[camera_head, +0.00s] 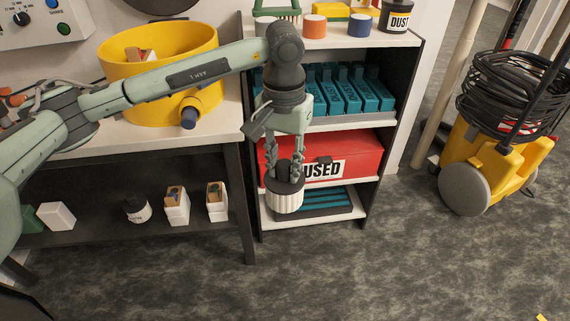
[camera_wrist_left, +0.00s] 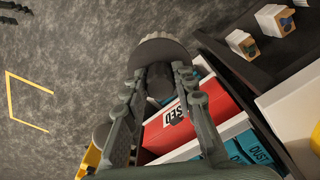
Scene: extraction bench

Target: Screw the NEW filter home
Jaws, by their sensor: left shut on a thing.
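My left gripper (camera_head: 284,170) is shut on a filter (camera_head: 287,202), a white ribbed cylinder with a dark top, and points down in front of the shelf unit. The filter hangs upright in front of the lower shelves, below the fingers. In the left wrist view the gripper (camera_wrist_left: 160,85) has a finger on each side of the filter's dark knob, and the filter's grey round body (camera_wrist_left: 162,50) is beyond them. No label shows on the filter, so I cannot tell whether it is the new one. My right gripper is not in view.
A red box marked USED (camera_head: 366,153) is on the shelf behind the gripper. Teal boxes (camera_head: 350,98) fill the shelf above. A yellow tub (camera_head: 205,60) with a side spout stands on the bench. A yellow wheeled machine (camera_head: 490,165) is at right. Front floor is clear.

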